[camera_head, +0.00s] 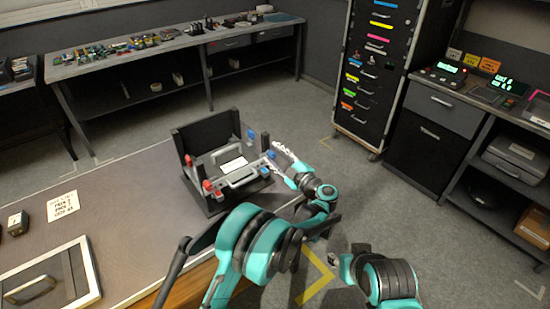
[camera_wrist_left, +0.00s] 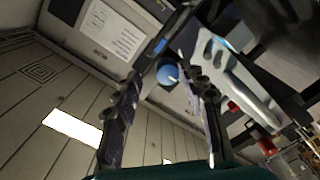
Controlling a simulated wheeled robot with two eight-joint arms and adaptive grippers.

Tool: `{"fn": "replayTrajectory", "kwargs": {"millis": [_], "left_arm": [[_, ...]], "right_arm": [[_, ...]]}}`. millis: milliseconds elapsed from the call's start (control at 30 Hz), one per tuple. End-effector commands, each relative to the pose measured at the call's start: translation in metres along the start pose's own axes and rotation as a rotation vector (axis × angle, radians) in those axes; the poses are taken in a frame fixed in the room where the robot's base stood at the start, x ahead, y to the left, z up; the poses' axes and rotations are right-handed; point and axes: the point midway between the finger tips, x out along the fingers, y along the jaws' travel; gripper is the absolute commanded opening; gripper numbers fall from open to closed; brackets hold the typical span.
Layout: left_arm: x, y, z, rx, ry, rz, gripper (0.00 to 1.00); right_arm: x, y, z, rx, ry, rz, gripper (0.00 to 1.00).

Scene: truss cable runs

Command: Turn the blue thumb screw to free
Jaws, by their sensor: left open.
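A dark fixture (camera_head: 205,138) with a grey handled part (camera_head: 243,175) stands on the table. It has red knobs (camera_head: 208,186) on its left side and blue knobs (camera_head: 265,171) on its right side. My left gripper (camera_head: 280,150) is at the fixture's right side, close to the blue knobs. In the left wrist view a round blue thumb screw (camera_wrist_left: 167,75) shows between the two open fingers of my left gripper (camera_wrist_left: 172,62). I cannot tell whether a finger touches it.
A paper note (camera_head: 63,206), a small dark block (camera_head: 17,223) and a framed panel (camera_head: 48,285) lie on the table's left part. A bench with many small items (camera_head: 130,48) stands behind. A drawer cabinet (camera_head: 372,65) stands at the back right.

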Motion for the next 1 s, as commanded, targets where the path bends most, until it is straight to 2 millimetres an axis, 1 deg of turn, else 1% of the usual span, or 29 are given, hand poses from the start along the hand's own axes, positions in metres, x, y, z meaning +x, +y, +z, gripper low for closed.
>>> {"fn": "replayTrajectory", "kwargs": {"millis": [200,400,567,867,933,1000], "left_arm": [[0.000,0.035,-0.029,0.001,0.000,0.002,0.42],[0.000,0.059,-0.049,0.001,0.000,0.001,0.42],[0.000,0.067,-0.055,0.001,0.000,0.001,0.42],[0.001,0.068,-0.056,0.000,0.000,0.002,0.42],[0.003,0.072,-0.061,-0.001,-0.001,0.017,0.42],[0.007,0.085,-0.074,-0.001,-0.007,0.061,0.42]], "right_arm": [[0.000,0.000,0.000,0.000,0.000,0.000,0.40],[0.000,0.000,0.000,0.000,0.000,0.000,0.40],[0.000,0.000,0.000,0.000,0.000,0.000,0.40],[0.000,0.000,0.000,0.000,0.000,0.000,0.40],[0.000,0.000,0.000,0.000,0.000,0.000,0.40],[0.000,0.000,0.000,0.000,0.000,0.000,0.40]]}}
